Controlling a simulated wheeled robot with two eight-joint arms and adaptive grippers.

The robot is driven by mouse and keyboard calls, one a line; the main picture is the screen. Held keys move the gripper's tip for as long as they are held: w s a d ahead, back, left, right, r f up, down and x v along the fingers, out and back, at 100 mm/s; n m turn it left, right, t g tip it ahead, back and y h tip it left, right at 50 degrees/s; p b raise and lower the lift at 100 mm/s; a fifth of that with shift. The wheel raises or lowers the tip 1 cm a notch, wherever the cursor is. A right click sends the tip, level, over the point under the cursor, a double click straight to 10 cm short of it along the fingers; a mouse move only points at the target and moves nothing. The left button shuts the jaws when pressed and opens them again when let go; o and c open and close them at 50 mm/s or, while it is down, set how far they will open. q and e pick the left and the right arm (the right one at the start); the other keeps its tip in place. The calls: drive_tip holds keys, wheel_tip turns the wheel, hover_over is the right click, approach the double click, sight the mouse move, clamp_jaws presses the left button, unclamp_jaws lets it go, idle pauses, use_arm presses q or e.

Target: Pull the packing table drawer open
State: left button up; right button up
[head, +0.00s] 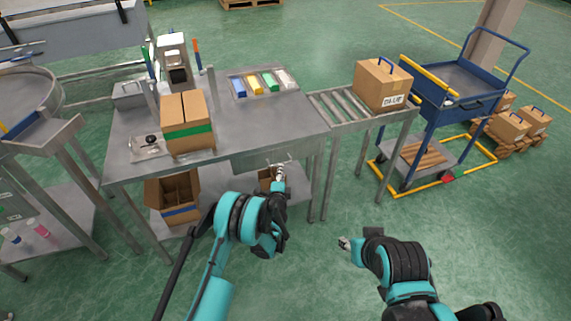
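The packing table (245,128) is a grey metal table in the middle of the head view. Its drawer (245,161) is a grey box front under the right part of the tabletop edge. My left gripper (279,169) is at the right part of the drawer front, by a thin light bar that looks like its handle. The gripper covers part of that area, and I cannot tell whether its fingers touch or hold the bar. My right gripper (344,243) is over the floor, to the right of the table and away from the drawer. Its fingers are too small to read.
A carton with a green band (187,128) and a tray of coloured packs (263,84) stand on the table. An open carton (176,213) is on the lower shelf. A roller conveyor (343,106) with a box (382,84) adjoins on the right. The floor in front is clear.

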use_arm(q)
drive_tip(key=b+x, duration=0.2)
drive_tip(key=x, duration=0.5)
clamp_jaws()
